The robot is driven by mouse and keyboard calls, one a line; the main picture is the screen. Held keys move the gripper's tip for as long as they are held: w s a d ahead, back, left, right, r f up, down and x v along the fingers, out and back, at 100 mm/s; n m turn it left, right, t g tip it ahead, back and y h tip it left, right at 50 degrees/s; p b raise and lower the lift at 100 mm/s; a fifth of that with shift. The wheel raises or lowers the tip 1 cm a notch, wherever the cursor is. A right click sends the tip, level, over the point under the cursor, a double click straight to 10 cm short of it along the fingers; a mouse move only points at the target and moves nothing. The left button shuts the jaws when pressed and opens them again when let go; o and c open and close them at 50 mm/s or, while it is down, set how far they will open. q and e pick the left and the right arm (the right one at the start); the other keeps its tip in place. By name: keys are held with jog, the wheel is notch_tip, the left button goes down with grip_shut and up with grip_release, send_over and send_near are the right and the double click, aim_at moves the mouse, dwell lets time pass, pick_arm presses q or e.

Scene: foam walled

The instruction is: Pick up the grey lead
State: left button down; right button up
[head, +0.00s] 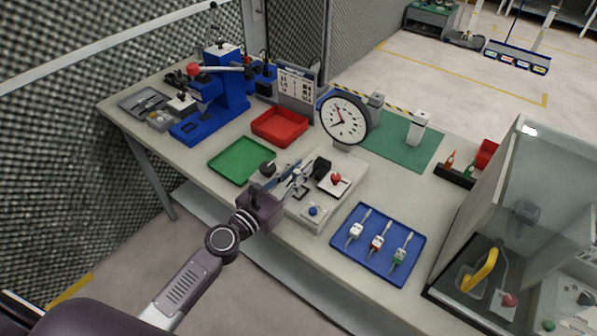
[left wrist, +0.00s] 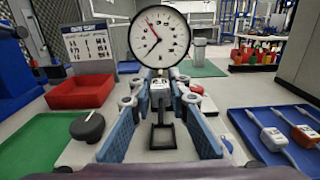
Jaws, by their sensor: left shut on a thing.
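My left gripper (head: 297,176) reaches in over the grey fixture plate at the bench's near side. Its blue-padded fingers are shut on a small light grey block with dark markings (left wrist: 160,94), in front of the dial gauge. I cannot tell whether this block is a lead. The blue tray (head: 341,251) to the right holds a whitish-grey lead (head: 355,231), a red-marked lead (head: 376,244) and a green-marked lead (head: 399,256). My right gripper is not in view.
The dial gauge (head: 344,118) stands behind the gripper. A green tray (head: 232,171) and a red tray (head: 280,137) lie to the left. A blue press (head: 228,95) is farther back. A clear-walled case (head: 540,185) stands at right. The green mat (head: 390,139) has free room.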

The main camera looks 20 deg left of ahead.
pick_arm(q)
notch_tip(320, 180, up, 13)
jog(key=p, duration=1.1)
jog(key=shift+r, duration=0.2)
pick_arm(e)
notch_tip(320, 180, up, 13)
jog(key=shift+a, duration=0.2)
pick_arm(q)
jog(key=s+f+n+y+b, duration=0.1)
jog(key=s+f+y+b, duration=0.1)
jog(key=s+f+b, duration=0.5)
jog(key=s+f+n+y+b, duration=0.15)
jog(key=s+b, duration=0.25)
jog(key=s, duration=0.7)
pick_arm(e)
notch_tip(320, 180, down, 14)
jog(key=b, duration=0.2)
pick_arm(q)
notch_tip(320, 180, up, 8)
jog(key=m+h+p, duration=0.3)
jog(key=h+p, duration=0.1)
jog(key=p, duration=0.9)
send_over(298, 171)
jog(key=shift+w+r+n+y, duration=0.15)
jog(key=shift+r+n+y, duration=0.05)
jog(key=shift+n+y, duration=0.05)
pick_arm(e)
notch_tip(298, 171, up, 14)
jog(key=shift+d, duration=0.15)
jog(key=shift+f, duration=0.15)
